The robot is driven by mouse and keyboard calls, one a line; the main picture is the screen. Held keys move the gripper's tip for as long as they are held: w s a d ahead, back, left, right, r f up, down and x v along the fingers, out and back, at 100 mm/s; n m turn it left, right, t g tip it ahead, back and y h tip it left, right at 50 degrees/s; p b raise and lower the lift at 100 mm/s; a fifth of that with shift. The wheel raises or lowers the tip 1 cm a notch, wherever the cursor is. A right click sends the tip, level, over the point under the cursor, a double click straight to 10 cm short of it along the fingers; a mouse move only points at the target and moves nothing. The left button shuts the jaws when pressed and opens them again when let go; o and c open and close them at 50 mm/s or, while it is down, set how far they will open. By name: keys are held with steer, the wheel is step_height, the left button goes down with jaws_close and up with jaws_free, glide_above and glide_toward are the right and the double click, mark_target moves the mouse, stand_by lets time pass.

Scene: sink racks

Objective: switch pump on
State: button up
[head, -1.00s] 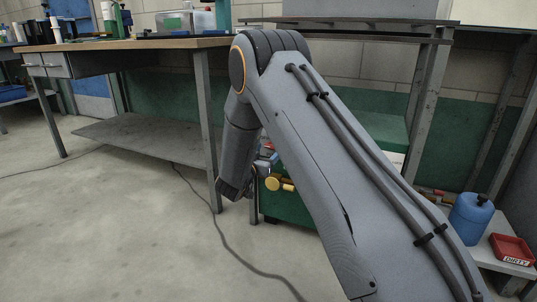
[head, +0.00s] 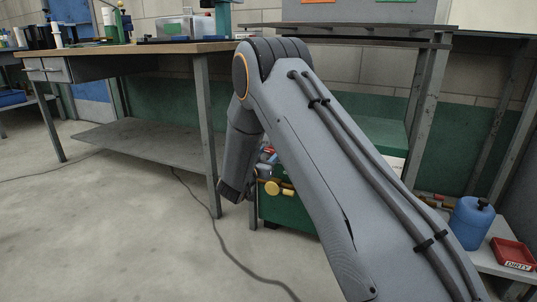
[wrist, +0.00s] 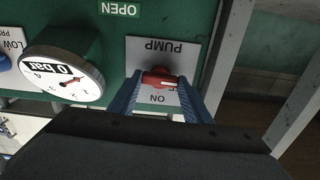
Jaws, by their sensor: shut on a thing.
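The pump switch is a red knob (wrist: 153,82) on a light grey plate (wrist: 140,48) marked PUMP and ON, with the lettering upside down in the wrist view. A pale mark on the knob points to the right. My gripper (wrist: 159,77) has its two blue fingers on either side of the knob and is shut on it. Part of another label beside the knob is covered. In the head view my wrist (head: 236,186) reaches down by the green cabinet (head: 288,214), and the switch is hidden.
A round white pressure gauge (wrist: 64,76) stands out from the green panel left of the knob. A grey metal post (wrist: 232,45) runs close on the right. A workbench (head: 130,50) is at left; a blue jug (head: 471,224) and a red DIRTY tray (head: 512,252) are at right.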

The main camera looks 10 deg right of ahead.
steer(key=m+p, duration=0.3)
steer(key=m, duration=0.1)
steer(key=shift+r+p, duration=0.1)
steer(key=shift+p, duration=0.2)
steer(key=m+p, duration=0.2)
steer(key=m, duration=0.3)
steer(key=shift+p, duration=0.35)
steer(key=m+p, duration=0.2)
steer(key=m, duration=0.2)
steer(key=shift+m+p, duration=0.95)
steer(key=shift+m, duration=1.25)
steer(key=o, duration=1.1)
steer(key=shift+c, duration=0.2)
steer(key=p+v, duration=0.2)
steer(key=v, duration=0.6)
steer(key=shift+p, duration=0.4)
